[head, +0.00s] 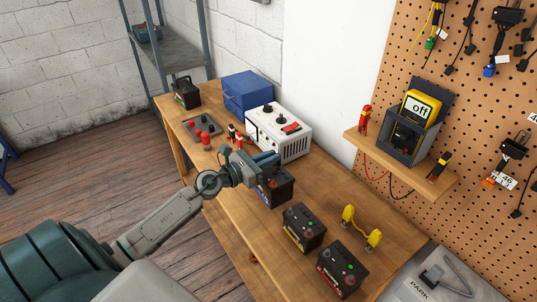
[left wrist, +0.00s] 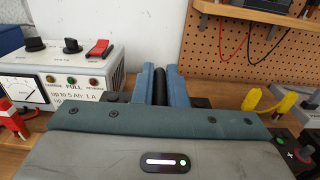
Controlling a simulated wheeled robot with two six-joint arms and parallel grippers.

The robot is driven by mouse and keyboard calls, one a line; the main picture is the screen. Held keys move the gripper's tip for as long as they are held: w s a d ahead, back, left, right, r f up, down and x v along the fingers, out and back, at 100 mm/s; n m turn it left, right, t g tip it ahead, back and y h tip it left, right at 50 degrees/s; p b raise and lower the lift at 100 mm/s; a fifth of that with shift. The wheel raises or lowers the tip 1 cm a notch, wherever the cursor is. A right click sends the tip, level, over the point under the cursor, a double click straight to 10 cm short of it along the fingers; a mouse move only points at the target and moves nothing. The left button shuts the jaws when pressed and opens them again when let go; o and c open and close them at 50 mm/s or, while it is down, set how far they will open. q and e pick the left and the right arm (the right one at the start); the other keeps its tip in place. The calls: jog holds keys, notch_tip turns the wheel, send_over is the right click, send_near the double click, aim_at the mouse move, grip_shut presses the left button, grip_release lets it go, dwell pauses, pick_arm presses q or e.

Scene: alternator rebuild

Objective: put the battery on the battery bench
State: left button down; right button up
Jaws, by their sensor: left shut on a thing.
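My left gripper (head: 265,160) is shut on the handle of a dark battery (head: 277,190). The battery hangs upright below the fingers, over the middle of the wooden bench (head: 232,208); I cannot tell whether its base touches the wood. In the left wrist view the black handle (left wrist: 173,86) shows between the two blue fingers, and the gripper body hides most of the battery. Two more dark batteries stand in front: one nearer (head: 303,228) and one at the front right (head: 342,268). Another dark battery (head: 186,93) stands at the far end. My right gripper is not in view.
A white charger (head: 278,132) stands just behind the held battery, with a blue box (head: 247,92) beyond it. A yellow-handled tool (head: 361,228) lies right of the batteries. A wall shelf holds a meter (head: 420,108). The front left strip of bench is bare.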

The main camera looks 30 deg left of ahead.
aim_at(268, 170)
pick_arm(q)
jog(key=shift+f+b, duration=0.75)
jog(key=shift+f, duration=0.85)
jog(key=shift+d, duration=0.1)
jog(key=c, duration=1.6)
grip_release()
jog(key=shift+s+f, duration=0.1)
jog(key=shift+f, duration=0.1)
jog(key=shift+o, duration=0.7)
jog(key=shift+s+r, duration=0.1)
